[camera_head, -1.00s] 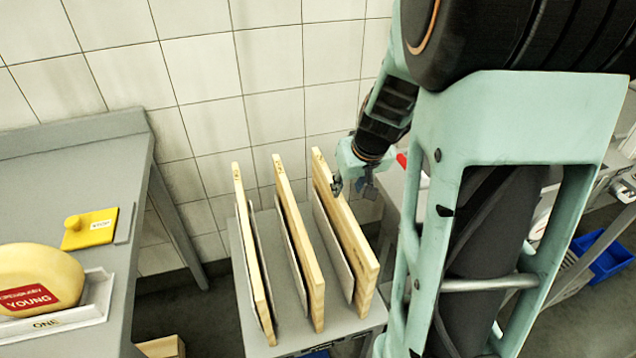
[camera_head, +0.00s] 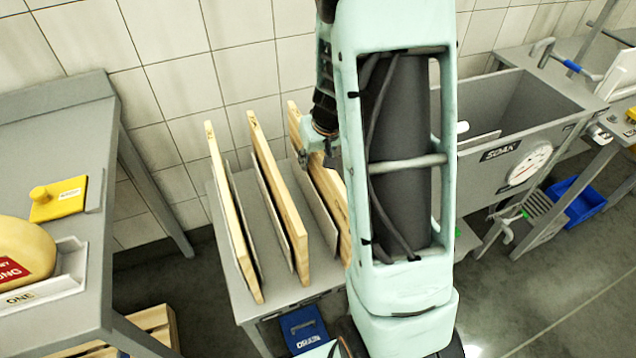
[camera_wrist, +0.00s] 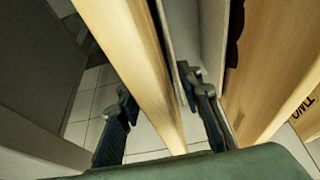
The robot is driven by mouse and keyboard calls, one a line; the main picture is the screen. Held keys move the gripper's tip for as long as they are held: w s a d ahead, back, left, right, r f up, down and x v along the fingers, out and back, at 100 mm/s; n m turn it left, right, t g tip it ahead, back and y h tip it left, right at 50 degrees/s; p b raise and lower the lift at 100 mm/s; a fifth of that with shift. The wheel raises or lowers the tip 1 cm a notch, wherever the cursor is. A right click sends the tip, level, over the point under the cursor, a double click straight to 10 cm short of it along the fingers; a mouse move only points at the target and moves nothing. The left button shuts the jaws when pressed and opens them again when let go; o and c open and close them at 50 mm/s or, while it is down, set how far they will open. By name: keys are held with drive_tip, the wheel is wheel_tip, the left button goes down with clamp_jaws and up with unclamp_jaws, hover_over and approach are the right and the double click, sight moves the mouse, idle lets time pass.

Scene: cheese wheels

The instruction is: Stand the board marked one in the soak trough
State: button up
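Three pale wooden boards stand on edge in a grey rack. In the head view my gripper (camera_head: 318,152) is at the upper part of the rightmost board (camera_head: 333,197); my arm hides part of it. In the wrist view my gripper (camera_wrist: 153,82) is open, with one finger on each side of a board (camera_wrist: 135,60). The grey soak trough (camera_head: 500,153), labelled SOAK, stands at the right of the head view.
Thin grey dividers (camera_head: 272,205) stand between the boards. At the left is a grey table (camera_head: 45,135) with a yellow block (camera_head: 58,200) and a cheese wheel (camera_head: 25,245). Tiled wall stands behind the rack.

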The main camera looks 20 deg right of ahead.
drive_tip(key=shift+w+f, duration=0.1)
drive_tip(key=shift+f, duration=0.05)
clamp_jaws()
idle(0.4)
